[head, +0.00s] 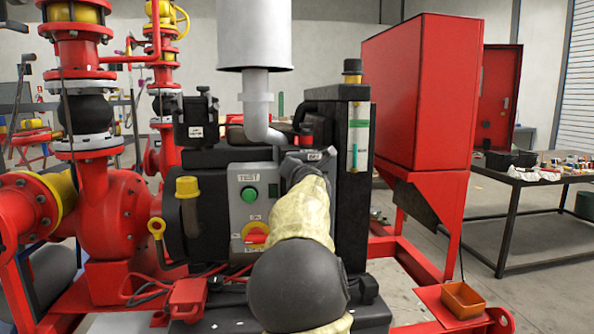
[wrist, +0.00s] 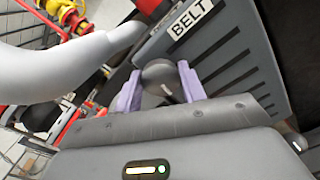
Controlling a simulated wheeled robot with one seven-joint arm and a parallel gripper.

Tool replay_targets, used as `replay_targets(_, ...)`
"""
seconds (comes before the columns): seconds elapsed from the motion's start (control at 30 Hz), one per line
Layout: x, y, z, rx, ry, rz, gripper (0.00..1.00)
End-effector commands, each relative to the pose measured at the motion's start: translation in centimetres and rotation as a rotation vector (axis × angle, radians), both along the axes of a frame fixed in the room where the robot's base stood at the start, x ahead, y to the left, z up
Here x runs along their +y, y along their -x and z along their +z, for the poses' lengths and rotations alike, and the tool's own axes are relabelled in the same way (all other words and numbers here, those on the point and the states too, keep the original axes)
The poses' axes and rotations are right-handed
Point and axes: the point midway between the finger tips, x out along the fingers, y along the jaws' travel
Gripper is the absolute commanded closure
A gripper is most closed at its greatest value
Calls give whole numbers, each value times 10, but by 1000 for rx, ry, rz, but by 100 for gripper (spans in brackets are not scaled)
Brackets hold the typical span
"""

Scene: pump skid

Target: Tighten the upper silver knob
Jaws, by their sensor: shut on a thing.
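In the wrist view a rounded grey silver knob (wrist: 160,74) sits between the two pale purple fingers of my gripper (wrist: 158,82). The fingers are closed on it from both sides, beside a grey ribbed guard (wrist: 222,50) labelled BELT. A small silver round part (wrist: 296,143) shows at the right edge; I cannot tell what it is. In the head view my own arm covers the gripper and the knob, and its far end reaches the engine beside the dark upright block (head: 352,130).
A grey control panel (head: 250,205) with a green button stands left of my arm. A pale curved pipe (wrist: 70,68) passes close by the gripper in the wrist view. A red tank (head: 415,90) stands right, with an orange tray (head: 462,300) low in front.

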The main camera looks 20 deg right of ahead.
Motion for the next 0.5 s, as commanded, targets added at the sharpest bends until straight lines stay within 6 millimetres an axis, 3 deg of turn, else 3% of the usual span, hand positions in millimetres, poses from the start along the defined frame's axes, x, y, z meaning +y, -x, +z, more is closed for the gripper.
replay_targets(0.27, 0, -1, -3, 4, -1, 0, 82)
replay_targets(0.3, 0, -1, -3, 4, -1, 0, 54)
replay_targets(0.4, 0, -1, -2, 3, -2, 0, 38)
replay_targets(0.5, 0, -1, -2, 2, -2, 0, 38)
